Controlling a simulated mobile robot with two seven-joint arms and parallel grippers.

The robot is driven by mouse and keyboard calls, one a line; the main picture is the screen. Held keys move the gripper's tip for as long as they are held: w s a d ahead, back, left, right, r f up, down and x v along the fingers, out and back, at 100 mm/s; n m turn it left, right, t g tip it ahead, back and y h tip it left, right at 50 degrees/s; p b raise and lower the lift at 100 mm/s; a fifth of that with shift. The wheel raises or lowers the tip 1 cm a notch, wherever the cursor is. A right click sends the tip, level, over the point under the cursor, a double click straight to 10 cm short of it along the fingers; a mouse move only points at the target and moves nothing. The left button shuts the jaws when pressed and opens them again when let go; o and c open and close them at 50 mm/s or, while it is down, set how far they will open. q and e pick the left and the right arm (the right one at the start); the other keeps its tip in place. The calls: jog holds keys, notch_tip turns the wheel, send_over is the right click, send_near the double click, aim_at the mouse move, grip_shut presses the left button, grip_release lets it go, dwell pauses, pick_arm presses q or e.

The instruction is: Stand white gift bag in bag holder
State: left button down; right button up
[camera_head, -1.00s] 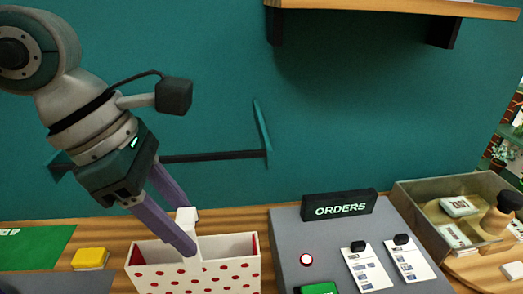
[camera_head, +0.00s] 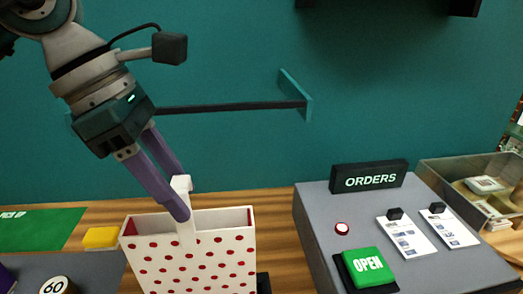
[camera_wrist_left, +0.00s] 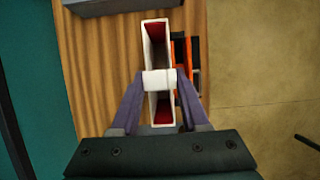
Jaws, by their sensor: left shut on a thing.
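The white gift bag (camera_head: 190,262) has red dots and a red inside, and it is upright in the head view. My left gripper (camera_head: 180,200) is shut on its white handle, above the bag's open top. In the left wrist view, the gripper (camera_wrist_left: 159,82) pinches the handle across the middle of the bag's mouth (camera_wrist_left: 153,35). The bag's bottom is out of frame. A black and orange piece (camera_wrist_left: 194,60) shows beside the bag in the wrist view; I cannot tell whether it is the bag holder. My right gripper is not in view.
A grey order panel (camera_head: 318,222) with an ORDERS sign (camera_head: 369,178) and green OPEN button (camera_head: 368,266) stands right of the bag. A yellow block (camera_head: 101,237) and green mat (camera_head: 40,229) lie left. Bare wood (camera_head: 275,212) shows between bag and panel.

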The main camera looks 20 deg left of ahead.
pick_arm(q)
jog(key=shift+f+b, duration=2.05)
jog(key=shift+f, duration=1.4)
jog(key=shift+f+b, duration=1.5)
jog(key=shift+b, duration=0.15)
jog(key=shift+c, duration=1.6)
grip_release()
jog(key=b, duration=0.2)
send_near(188, 244)
notch_tip(188, 244, down, 2)
jog(key=w+a, duration=0.1)
jog(key=shift+w+a, duration=0.1)
jog(key=shift+a, duration=0.05)
